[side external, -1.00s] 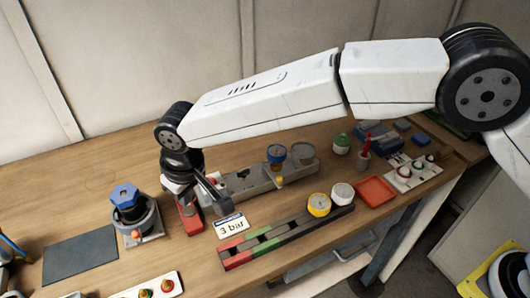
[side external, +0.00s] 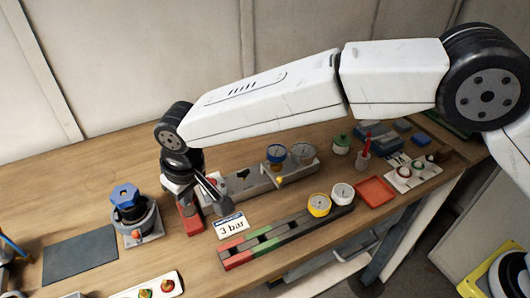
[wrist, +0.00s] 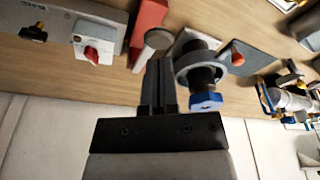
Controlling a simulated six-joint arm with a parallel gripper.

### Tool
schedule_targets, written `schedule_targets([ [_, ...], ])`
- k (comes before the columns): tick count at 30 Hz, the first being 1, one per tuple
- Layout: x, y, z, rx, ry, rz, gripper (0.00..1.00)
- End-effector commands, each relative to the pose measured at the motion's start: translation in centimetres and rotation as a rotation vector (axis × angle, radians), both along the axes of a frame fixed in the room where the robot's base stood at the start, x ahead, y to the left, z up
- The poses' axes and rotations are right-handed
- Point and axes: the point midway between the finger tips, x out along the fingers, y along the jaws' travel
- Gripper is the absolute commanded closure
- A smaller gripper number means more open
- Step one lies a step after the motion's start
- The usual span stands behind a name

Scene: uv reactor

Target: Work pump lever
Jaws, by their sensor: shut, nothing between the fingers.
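The red pump body (side external: 191,222) stands on the bench at left of centre, partly hidden under my wrist. In the wrist view it is a red block (wrist: 149,22) with a grey round-ended part (wrist: 158,39), perhaps the lever's end, just beyond my fingertips. My gripper (wrist: 157,62) is shut and empty, its fingers close together. In the side view my gripper (side external: 213,194) is low above the pump, partly hidden by my own wrist. I cannot tell whether the fingers touch the lever.
A grey panel (side external: 245,186) with gauges lies right of the pump. The blue-topped round unit (side external: 125,197) stands left. A "3 bar" card (side external: 231,226) and a red-green scale strip (side external: 265,247) lie in front. Bare bench lies behind.

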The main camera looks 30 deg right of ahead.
Motion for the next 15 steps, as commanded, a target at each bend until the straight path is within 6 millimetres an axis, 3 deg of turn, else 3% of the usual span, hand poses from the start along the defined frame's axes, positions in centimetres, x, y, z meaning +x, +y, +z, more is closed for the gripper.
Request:
schedule_targets([
  [15, 0.0, 0.0, -1.2, -0.001, 0.001, 0.000, 1.00],
])
